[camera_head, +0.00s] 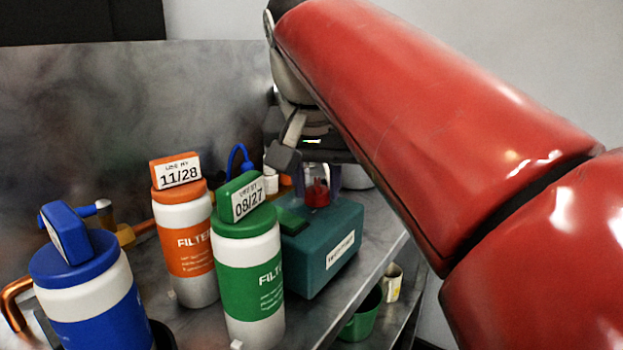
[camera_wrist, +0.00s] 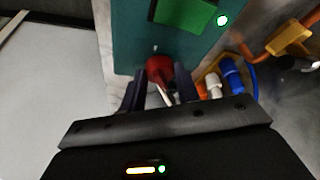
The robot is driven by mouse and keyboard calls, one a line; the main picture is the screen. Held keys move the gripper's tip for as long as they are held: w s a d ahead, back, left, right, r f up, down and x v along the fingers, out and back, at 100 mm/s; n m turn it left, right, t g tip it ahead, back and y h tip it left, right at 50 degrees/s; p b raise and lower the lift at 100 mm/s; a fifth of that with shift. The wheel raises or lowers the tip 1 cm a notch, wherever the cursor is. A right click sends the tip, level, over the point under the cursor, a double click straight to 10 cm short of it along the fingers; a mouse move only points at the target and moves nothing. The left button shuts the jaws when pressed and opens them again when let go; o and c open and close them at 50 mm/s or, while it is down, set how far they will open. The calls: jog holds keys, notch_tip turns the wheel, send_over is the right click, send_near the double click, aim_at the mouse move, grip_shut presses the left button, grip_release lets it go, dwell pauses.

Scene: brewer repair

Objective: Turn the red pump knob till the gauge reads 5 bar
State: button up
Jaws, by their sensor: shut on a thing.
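The red pump knob (camera_head: 317,193) sits on top of the teal pump box (camera_head: 325,255), near its back. It also shows in the wrist view (camera_wrist: 159,70), between the two dark fingers. My gripper (camera_wrist: 160,84) is shut on the knob, with one finger on each side of it. In the head view my gripper (camera_head: 318,178) comes down from above onto the knob. A green panel (camera_wrist: 184,14) on the box top shows in the wrist view with a bright white-green light beside it. I cannot make out a gauge dial or its reading in either view.
Filter bottles with blue (camera_head: 85,290), orange (camera_head: 185,245) and green (camera_head: 248,275) bands stand left of the box. A blue hose (camera_head: 238,155) and copper pipes lie behind them. A green cup (camera_head: 362,315) and a small white cup (camera_head: 393,283) stand on a lower shelf.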

jog(key=shift+f, duration=0.1)
jog(key=o, duration=1)
jog(key=shift+c, duration=0.2)
jog(key=v, duration=0.7)
jog(key=shift+r, duration=0.45)
jog(key=shift+s, duration=0.15)
